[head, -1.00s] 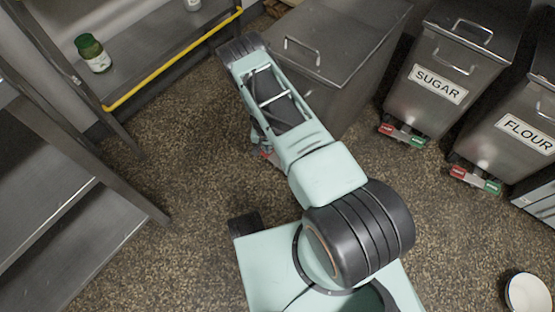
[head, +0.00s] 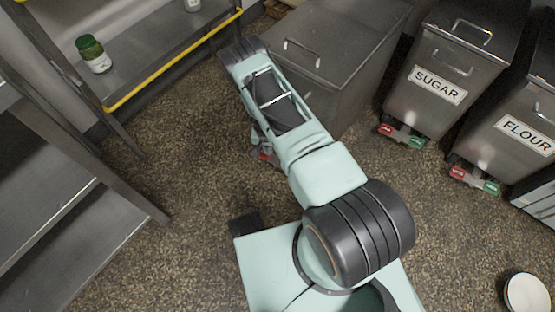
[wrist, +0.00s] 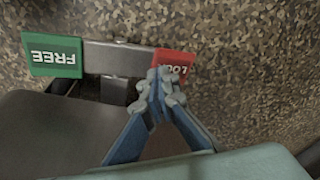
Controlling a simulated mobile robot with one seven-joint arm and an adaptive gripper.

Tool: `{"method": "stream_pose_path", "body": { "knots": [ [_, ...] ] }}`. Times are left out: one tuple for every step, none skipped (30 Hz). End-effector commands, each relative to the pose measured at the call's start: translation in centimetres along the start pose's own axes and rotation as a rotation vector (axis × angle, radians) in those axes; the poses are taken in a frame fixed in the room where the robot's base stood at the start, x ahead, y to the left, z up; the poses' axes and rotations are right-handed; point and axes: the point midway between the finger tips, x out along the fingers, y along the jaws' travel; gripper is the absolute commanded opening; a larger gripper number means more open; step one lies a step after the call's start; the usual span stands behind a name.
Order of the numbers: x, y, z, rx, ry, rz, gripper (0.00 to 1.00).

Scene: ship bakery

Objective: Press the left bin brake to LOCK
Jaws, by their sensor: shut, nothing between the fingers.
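The left bin (head: 345,40) is a grey metal bin with a lidded top, partly behind my arm in the head view. Its brake shows in the wrist view as a metal bar (wrist: 120,57) with a green FREE pedal (wrist: 52,56) at the left end and a red LOCK pedal (wrist: 175,57) at the right end. My gripper (wrist: 165,78) is shut and empty, its fingertips overlapping the lower left of the red pedal and hiding part of its lettering. Whether they touch it I cannot tell. In the head view only a bit of red (head: 268,156) shows beside my arm.
The SUGAR bin (head: 437,85) and FLOUR bin (head: 525,135) stand to the right, each with red and green pedals. A metal shelf with a yellow rail (head: 170,62) and a green-lidded jar (head: 93,54) is at left. A white bowl (head: 527,293) sits lower right. Speckled floor is clear between.

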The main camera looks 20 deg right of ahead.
Motion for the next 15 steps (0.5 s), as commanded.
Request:
{"method": "stream_pose_path", "body": {
  "knots": [
    [-0.8, 0.0, -0.2, 0.001, 0.001, -0.001, 0.00],
    [-1.1, 0.0, -0.2, 0.001, 0.001, -0.001, 0.00],
    [-1.4, 0.0, -0.3, 0.001, 0.001, -0.001, 0.00],
    [-1.6, 0.0, -0.3, 0.002, 0.001, -0.001, 0.00],
    [-1.8, 0.0, -0.3, 0.002, 0.001, -0.001, 0.00],
    [-2.1, 0.0, -0.4, 0.002, 0.001, -0.001, 0.00],
    [-2.4, 0.0, -0.4, 0.001, 0.001, 0.000, 0.00],
    [-2.6, 0.0, -0.4, 0.001, 0.001, 0.000, 0.00],
    [-2.9, 0.0, -0.5, 0.000, 0.000, 0.000, 0.00],
    [-3.2, 0.0, -0.5, 0.000, 0.000, 0.000, 0.00],
    [-3.4, 0.0, -0.6, 0.000, 0.001, -0.001, 0.00],
    [-3.8, 0.0, -0.6, 0.001, 0.001, -0.001, 0.00],
    [-4.0, 0.0, -0.7, 0.001, 0.001, -0.001, 0.00],
    [-4.2, 0.0, -0.7, 0.001, 0.001, -0.001, 0.00],
    [-4.5, 0.0, -0.7, 0.001, 0.001, -0.001, 0.00]
  ]
}}
